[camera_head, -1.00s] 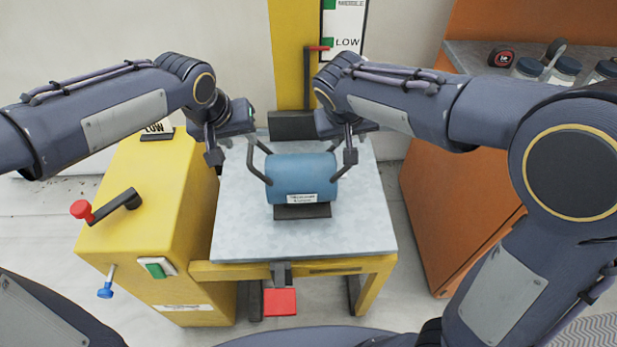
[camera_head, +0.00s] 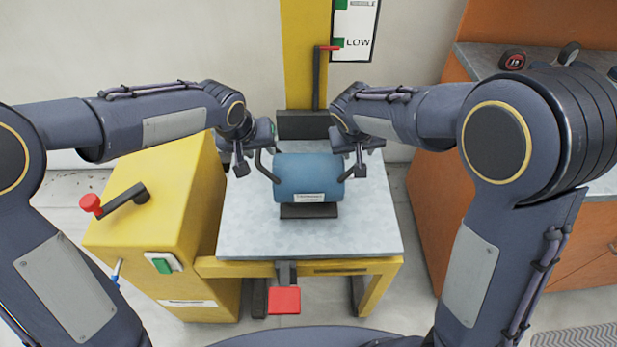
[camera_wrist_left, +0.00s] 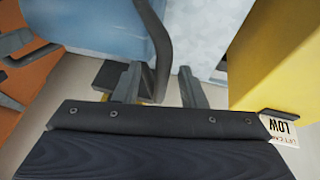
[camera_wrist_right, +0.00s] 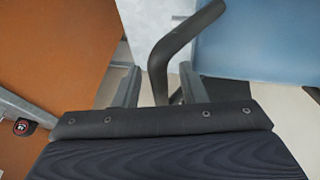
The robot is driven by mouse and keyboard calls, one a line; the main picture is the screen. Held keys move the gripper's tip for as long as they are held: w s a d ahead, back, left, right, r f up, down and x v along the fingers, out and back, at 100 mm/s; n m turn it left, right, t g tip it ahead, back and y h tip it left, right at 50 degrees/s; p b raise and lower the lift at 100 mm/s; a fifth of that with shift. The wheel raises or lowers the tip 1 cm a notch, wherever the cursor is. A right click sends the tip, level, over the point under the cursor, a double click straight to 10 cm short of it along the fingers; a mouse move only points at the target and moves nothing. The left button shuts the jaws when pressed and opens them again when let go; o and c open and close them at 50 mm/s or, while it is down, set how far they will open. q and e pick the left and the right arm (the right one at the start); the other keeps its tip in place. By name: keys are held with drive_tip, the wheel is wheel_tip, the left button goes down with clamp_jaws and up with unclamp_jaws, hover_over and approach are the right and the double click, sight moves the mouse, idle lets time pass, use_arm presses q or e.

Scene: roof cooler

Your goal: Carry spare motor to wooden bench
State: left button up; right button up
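The spare motor (camera_head: 308,178) is a blue cylinder with a white label and a dark bent handle at each end. It rests on a dark base on the grey top of a yellow lift table (camera_head: 235,235). My left gripper (camera_head: 243,165) is at the motor's left handle; in the left wrist view its fingers (camera_wrist_left: 158,90) are open with the handle showing between them. My right gripper (camera_head: 360,163) is at the right handle, and its open fingers (camera_wrist_right: 160,90) have that handle between them in the right wrist view. Whether either finger touches is unclear.
An orange wooden bench or cabinet (camera_head: 432,200) with a grey top stands at the right, with a tape measure (camera_head: 512,60) on it. A yellow box with a red-knobbed lever (camera_head: 92,204) is at the left. A yellow post (camera_head: 305,50) with a LOW sign stands behind.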

use_arm(q)
clamp_jaws()
use_arm(e)
clamp_jaws()
drive_tip(key=shift+r, duration=0.1)
idle(1.0)
